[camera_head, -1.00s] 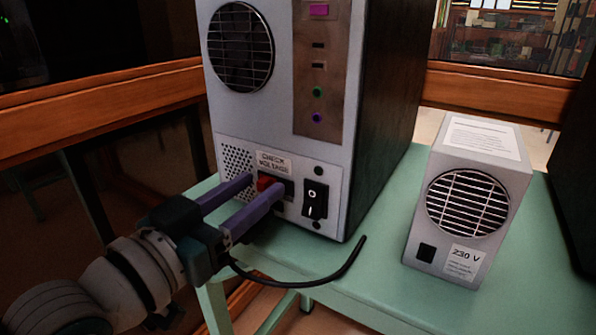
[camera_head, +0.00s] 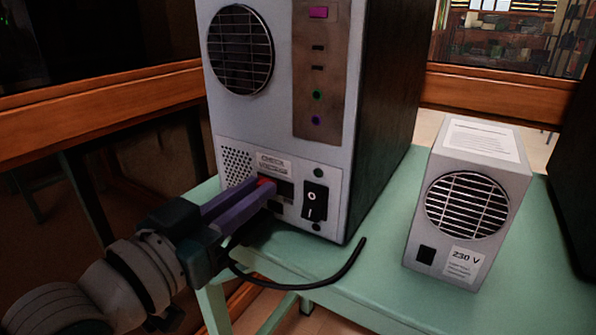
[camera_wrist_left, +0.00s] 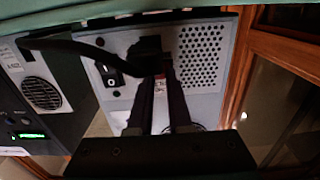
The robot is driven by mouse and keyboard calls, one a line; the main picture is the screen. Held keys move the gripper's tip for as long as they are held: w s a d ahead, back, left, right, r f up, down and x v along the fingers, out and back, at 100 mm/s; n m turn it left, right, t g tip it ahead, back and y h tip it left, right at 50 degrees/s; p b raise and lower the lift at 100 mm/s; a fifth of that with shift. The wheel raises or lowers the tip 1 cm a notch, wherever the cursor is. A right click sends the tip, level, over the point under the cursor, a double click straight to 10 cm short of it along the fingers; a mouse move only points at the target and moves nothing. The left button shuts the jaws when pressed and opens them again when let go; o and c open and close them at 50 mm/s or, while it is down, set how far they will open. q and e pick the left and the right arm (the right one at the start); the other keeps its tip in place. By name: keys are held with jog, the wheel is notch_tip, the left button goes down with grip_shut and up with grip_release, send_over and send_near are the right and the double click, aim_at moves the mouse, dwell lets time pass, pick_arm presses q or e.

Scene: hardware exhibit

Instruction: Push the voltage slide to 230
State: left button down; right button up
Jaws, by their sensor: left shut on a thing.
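The red voltage slide (camera_head: 263,181) is on the lower back panel of the tall computer case (camera_head: 280,120), below the "CHECK VOLTAGE" label (camera_head: 272,162). My left gripper (camera_head: 265,187) comes in from the left, its two purple fingers close together and shut on the slide. Only a small red part shows between the fingertips, and the slide's printed value cannot be read. In the left wrist view, the fingers (camera_wrist_left: 168,92) reach the panel beside the perforated grille, with a bit of red between them. My right gripper is not in view.
A black rocker switch (camera_head: 314,201) is just right of the slide. A black cable (camera_head: 345,268) curves over the green table (camera_head: 372,290) below.

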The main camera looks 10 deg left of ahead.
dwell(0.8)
pick_arm(q)
jog(key=shift+d, duration=0.1)
jog(key=shift+s+d+r+p, duration=0.1)
jog(key=shift+s+d+p, duration=0.15)
jog(key=shift+d, duration=0.2)
jog(key=shift+s+d+p, duration=0.1)
jog(key=shift+d+p, duration=0.1)
jog(key=shift+d, duration=0.45)
jog(key=shift+a, duration=0.1)
jog(key=c, duration=0.9)
grip_release()
jog(key=shift+s, duration=0.1)
jog(key=shift+o, duration=0.3)
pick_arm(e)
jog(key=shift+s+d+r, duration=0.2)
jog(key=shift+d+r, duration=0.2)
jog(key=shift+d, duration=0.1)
pick_arm(q)
jog(key=shift+s, duration=0.1)
